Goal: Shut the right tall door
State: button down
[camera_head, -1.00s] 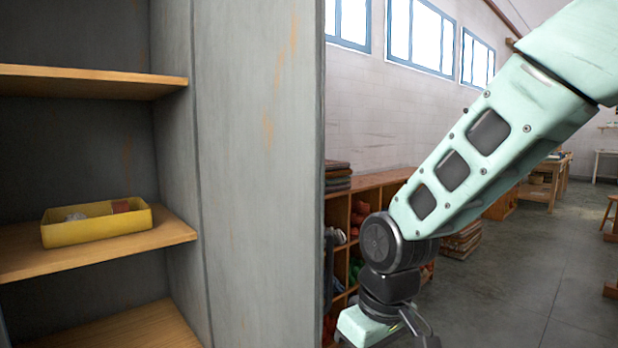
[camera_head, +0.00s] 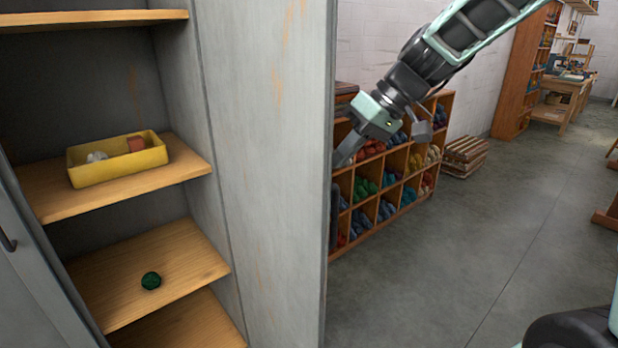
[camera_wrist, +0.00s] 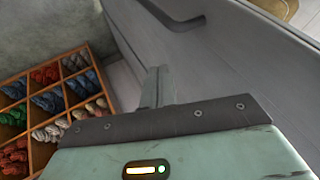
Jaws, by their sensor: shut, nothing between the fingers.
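The right tall door (camera_head: 265,150) is a grey, rust-streaked panel standing open at the right side of the cabinet. In the wrist view its face (camera_wrist: 240,70) slopes across the right, with a dark handle (camera_wrist: 182,18) on it. A dark handle also shows just past the door's free edge in the head view (camera_head: 335,218). My gripper (camera_head: 343,160) is beyond that edge, on the door's outer side, shut and empty. Its fingertips in the wrist view (camera_wrist: 160,72) are close to the door face. I cannot tell whether they touch it.
The open cabinet has wooden shelves (camera_head: 75,200), a yellow box (camera_head: 120,170) and a green wool ball (camera_head: 151,280). Another grey door (camera_head: 32,270) stands at the lower left. A cubby rack with coloured skeins (camera_head: 400,205) stands behind my gripper.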

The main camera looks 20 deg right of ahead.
aim_at(309, 180)
jog(key=shift+a+f+p, duration=0.2)
jog(key=shift+a+f, duration=0.45)
jog(key=shift+a, duration=0.45)
jog(key=shift+a+f+p, duration=0.15)
jog(key=shift+a+f, duration=0.55)
jog(key=shift+a, duration=0.4)
jog(key=shift+a+f+p, duration=0.2)
jog(key=shift+a+f, duration=0.45)
jog(key=shift+a, duration=0.45)
